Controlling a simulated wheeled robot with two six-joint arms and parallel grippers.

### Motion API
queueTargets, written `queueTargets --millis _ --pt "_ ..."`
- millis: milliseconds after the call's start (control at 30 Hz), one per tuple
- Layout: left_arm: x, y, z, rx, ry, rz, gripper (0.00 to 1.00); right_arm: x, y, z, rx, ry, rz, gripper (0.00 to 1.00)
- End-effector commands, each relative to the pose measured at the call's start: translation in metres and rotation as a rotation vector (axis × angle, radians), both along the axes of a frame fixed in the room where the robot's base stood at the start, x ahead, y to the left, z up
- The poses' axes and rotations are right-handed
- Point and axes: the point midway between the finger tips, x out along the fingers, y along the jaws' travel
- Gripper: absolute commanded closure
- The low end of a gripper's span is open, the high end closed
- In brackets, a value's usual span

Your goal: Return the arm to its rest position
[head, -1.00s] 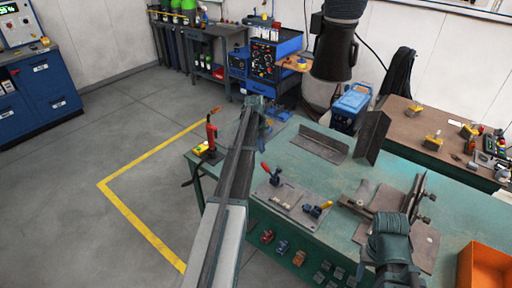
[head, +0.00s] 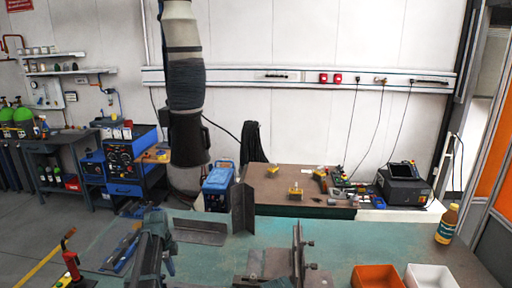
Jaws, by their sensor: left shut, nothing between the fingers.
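My left gripper (head: 155,222) is at the lower left in the head view, above the green welding table (head: 345,243). Its arm comes up from the bottom edge. The gripper is shut and empty; its fingertips are small and partly hidden by the arm. It appears apart from the dark angle steel piece (head: 200,231) on the table to its right. My right gripper is not in view.
A dark upright plate (head: 243,208) and a clamped fixture (head: 298,258) stand on the table. An orange bin (head: 377,277), a white bin (head: 431,277) and a bottle (head: 447,224) are at the right. A red-handled tool (head: 70,262) is at the left.

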Motion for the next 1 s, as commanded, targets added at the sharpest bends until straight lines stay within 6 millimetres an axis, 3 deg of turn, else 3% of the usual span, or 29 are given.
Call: queueTargets --millis 33,100,300,400,600,700,1000 --pt "-0.025 -0.037 0.0 0.003 0.016 0.065 1.0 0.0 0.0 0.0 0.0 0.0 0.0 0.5" --pt "-0.049 -0.078 -0.001 0.011 0.039 0.183 1.0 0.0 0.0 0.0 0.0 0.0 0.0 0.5" --pt "-0.127 -0.172 -0.002 0.049 0.078 0.525 1.0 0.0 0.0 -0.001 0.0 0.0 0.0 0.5" --pt "-0.168 -0.206 -0.001 0.073 0.081 0.689 1.0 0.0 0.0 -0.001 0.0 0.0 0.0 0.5" --pt "-0.232 -0.245 -0.001 0.107 0.066 0.951 1.0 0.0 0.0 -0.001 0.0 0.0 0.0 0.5" --pt "-0.25 -0.253 -0.001 0.117 0.056 1.031 1.0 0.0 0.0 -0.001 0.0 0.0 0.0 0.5" --pt "-0.26 -0.259 -0.001 0.123 0.048 1.099 1.0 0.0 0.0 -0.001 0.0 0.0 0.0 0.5"
